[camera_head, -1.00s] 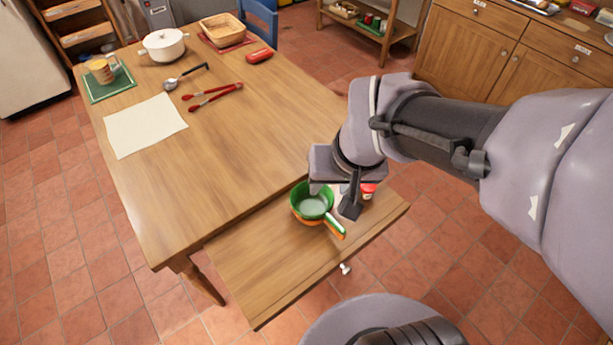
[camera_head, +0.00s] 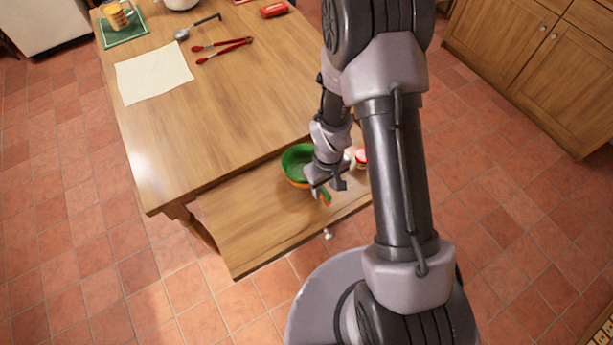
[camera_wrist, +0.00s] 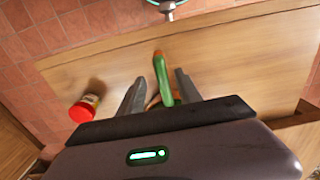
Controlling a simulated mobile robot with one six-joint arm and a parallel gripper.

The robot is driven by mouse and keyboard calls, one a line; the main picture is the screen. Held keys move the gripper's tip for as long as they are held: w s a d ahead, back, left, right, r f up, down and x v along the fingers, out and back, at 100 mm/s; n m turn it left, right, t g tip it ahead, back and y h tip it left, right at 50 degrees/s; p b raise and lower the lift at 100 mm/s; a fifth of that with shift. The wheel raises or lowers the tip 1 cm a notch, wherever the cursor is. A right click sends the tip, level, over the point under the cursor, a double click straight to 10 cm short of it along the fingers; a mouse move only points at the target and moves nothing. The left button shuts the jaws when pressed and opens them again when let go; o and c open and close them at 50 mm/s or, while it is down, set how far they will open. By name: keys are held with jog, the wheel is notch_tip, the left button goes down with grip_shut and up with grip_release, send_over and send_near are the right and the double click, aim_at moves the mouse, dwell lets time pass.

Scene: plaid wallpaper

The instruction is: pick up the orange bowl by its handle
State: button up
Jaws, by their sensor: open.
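A green bowl (camera_head: 296,157) sits on the pulled-out drawer board, with orange (camera_head: 291,182) showing along its underside, apparently the orange bowl nested below it. A handle, green on top with orange at its tip and edge (camera_head: 327,201), points toward the front. My gripper (camera_head: 330,188) is above the handle, covering part of it and the bowl's right side. In the wrist view my open gripper (camera_wrist: 160,80) has one finger on each side of the green handle (camera_wrist: 163,82). A bit of orange (camera_wrist: 153,99) shows beside it. I cannot tell whether the fingers touch anything.
A red-lidded jar (camera_head: 361,157) stands right of the bowls, close to my gripper; it also shows in the wrist view (camera_wrist: 84,108). The drawer board (camera_head: 240,225) is bare to the left. Red tongs (camera_head: 222,48), a ladle and a cloth (camera_head: 153,75) lie on the table.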

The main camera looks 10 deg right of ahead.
aim_at(322, 196)
jog(key=f, duration=0.1)
jog(key=f+b, duration=0.1)
jog(key=f, duration=0.1)
jog(key=f+b, duration=0.1)
jog(key=f, duration=0.1)
jog(key=shift+s+a+f, duration=0.1)
jog(key=shift+a+f, duration=0.05)
jog(key=shift+a, duration=0.1)
jog(key=shift+c, duration=0.4)
grip_shut()
dwell(0.6)
